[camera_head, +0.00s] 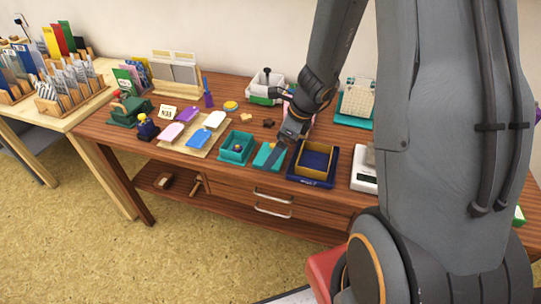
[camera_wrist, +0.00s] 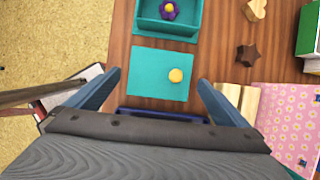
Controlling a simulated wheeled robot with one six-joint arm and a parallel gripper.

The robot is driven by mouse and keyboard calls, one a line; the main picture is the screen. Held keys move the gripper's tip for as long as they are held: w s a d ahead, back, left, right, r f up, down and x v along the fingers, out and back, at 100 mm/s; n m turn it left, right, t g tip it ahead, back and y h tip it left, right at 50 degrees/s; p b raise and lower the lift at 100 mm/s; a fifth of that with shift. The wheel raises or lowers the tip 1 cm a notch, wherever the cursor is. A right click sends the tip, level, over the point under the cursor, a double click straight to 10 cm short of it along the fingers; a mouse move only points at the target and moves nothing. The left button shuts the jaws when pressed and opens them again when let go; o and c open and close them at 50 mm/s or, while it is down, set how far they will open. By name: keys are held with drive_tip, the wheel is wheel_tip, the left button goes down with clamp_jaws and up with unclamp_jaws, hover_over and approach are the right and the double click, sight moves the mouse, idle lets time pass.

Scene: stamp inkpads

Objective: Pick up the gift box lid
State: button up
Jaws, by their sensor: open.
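A flat teal square with a round yellow knob (camera_wrist: 158,84), which looks like the gift box lid, lies on the brown table. It also shows in the head view (camera_head: 265,160), partly covered by my gripper. An open teal box (camera_wrist: 148,27) with a purple flower-shaped piece (camera_wrist: 169,10) inside stands beside it, and this box also shows in the head view (camera_head: 233,157). My gripper (camera_wrist: 159,77) is open and empty. In the wrist view its fingers appear on either side of the lid; their height above it is hard to tell.
A dark blue tray with a gold-rimmed box (camera_head: 313,151) stands right of the lid. A heart-shaped wooden piece (camera_wrist: 256,9), a dark star-shaped piece (camera_wrist: 248,54) and a pink flowered item (camera_wrist: 288,115) lie nearby. A white scale (camera_head: 364,181) is further right.

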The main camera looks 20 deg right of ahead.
drive_tip(key=shift+x, duration=0.95)
drive_tip(key=shift+r, duration=0.1)
drive_tip(key=c, duration=0.9)
